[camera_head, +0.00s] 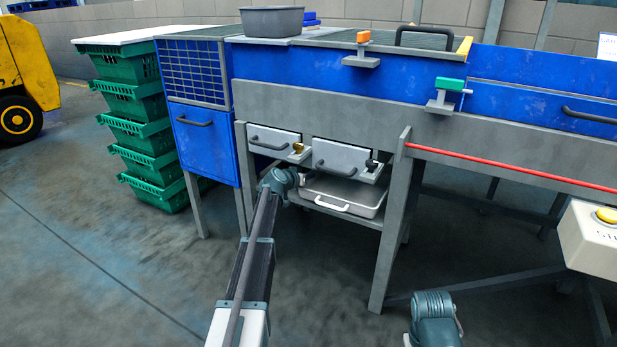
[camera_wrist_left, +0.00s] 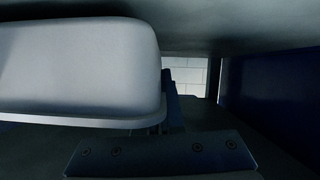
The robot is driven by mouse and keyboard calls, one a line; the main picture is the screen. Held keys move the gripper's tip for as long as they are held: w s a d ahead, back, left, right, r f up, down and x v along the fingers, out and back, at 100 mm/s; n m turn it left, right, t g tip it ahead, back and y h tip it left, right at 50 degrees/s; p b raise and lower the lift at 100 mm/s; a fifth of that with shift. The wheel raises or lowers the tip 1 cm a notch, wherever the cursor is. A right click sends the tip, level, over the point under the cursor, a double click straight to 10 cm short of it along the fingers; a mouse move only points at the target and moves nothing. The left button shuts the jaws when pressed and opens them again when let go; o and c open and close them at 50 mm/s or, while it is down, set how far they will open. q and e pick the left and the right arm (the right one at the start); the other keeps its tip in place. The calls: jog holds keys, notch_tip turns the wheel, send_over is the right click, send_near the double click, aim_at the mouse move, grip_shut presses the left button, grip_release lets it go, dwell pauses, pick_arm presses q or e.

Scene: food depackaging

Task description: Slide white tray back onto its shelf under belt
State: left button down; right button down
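The white tray (camera_head: 362,196) lies on the shelf (camera_head: 340,216) under the belt frame, its white handle (camera_head: 331,204) facing out. Its right part is in plain sight; my left wrist stands at its left end. My left gripper (camera_head: 297,178) reaches in under the drawers beside the tray; its fingers are hidden. In the left wrist view a pale, rounded tray-like body (camera_wrist_left: 80,65) fills the left side, close to the camera. A dark plate with screws crosses the bottom, and no fingertips can be made out. My right gripper is out of view; only part of its arm shows at the bottom.
Two grey drawers (camera_head: 335,158) with dark handles hang just above the shelf, leaving a low gap. A grey leg (camera_head: 394,225) stands right of the tray. A control box (camera_head: 595,240) is at far right. Green crates (camera_head: 150,135) are stacked left. Floor in front is clear.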

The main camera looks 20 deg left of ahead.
pick_arm(q)
jog(key=shift+f+b, duration=0.4)
jog(key=c, duration=1)
grip_release()
jog(key=p+v, duration=0.5)
jog(key=v, duration=0.8)
jog(key=shift+s+r, duration=0.15)
jog(key=shift+s, duration=0.25)
